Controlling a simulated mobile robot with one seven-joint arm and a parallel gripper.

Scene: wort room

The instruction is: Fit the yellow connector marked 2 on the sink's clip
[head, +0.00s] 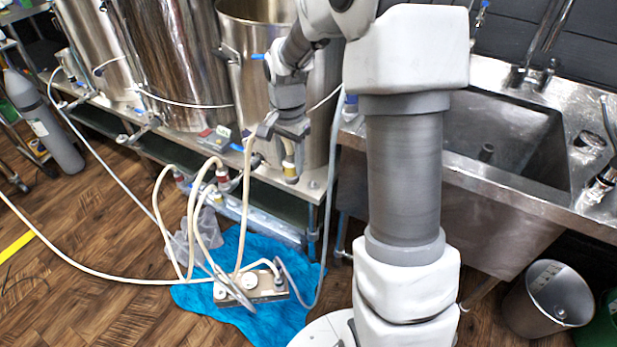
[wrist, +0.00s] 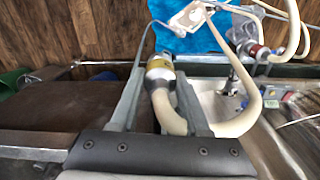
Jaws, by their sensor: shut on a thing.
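My gripper (head: 289,138) is above the front of the steel bench, left of the sink (head: 500,135). It is shut on a cream hose with a yellow-banded connector (head: 290,172) at its end, which hangs below the fingers. In the wrist view my gripper (wrist: 160,88) has the hose between its fingers, and the connector (wrist: 158,70) shows a metal end and a yellow band near the fingertips. I cannot read a number on it. I cannot make out the sink's clip for certain in either view.
A pump (head: 250,287) with several hoses stands on a blue cloth (head: 205,297). Red-banded connectors (head: 222,178) sit on the bench front. Steel kettles (head: 180,60) stand behind. A grey cylinder (head: 45,125) is at the left and a steel bin (head: 545,300) at the right.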

